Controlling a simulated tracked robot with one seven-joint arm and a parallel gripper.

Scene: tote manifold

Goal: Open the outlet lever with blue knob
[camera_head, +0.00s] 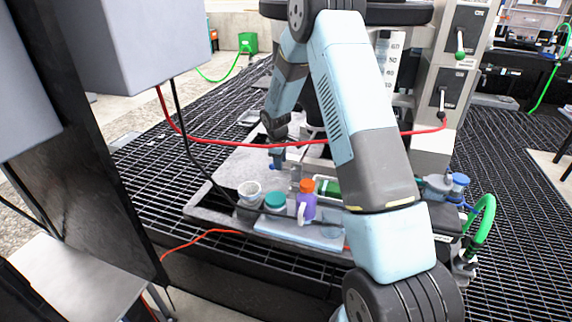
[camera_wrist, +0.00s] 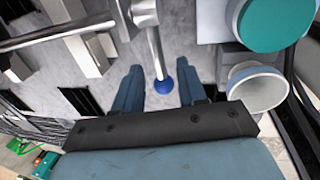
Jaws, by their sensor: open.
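In the wrist view, the outlet lever is a thin metal rod (camera_wrist: 155,48) ending in a round blue knob (camera_wrist: 163,86). The rod runs down from a pale fitting (camera_wrist: 144,10) at the top. My gripper (camera_wrist: 160,72) is open, with one blue finger to the left of the knob and one to the right. Gaps show on both sides, so neither finger appears to touch it. How far the knob is in depth from the fingertips cannot be told. In the head view, my gripper (camera_head: 277,160) is small above the grey tray; the lever cannot be made out there.
A white cup (camera_wrist: 258,90) and a teal-lidded jar (camera_wrist: 272,22) stand close right of my gripper. A purple bottle with orange cap (camera_head: 306,203) is nearby on the tray (camera_head: 230,218). A metal bar (camera_wrist: 60,34) lies left. Red (camera_head: 225,146) and black hoses cross the area.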

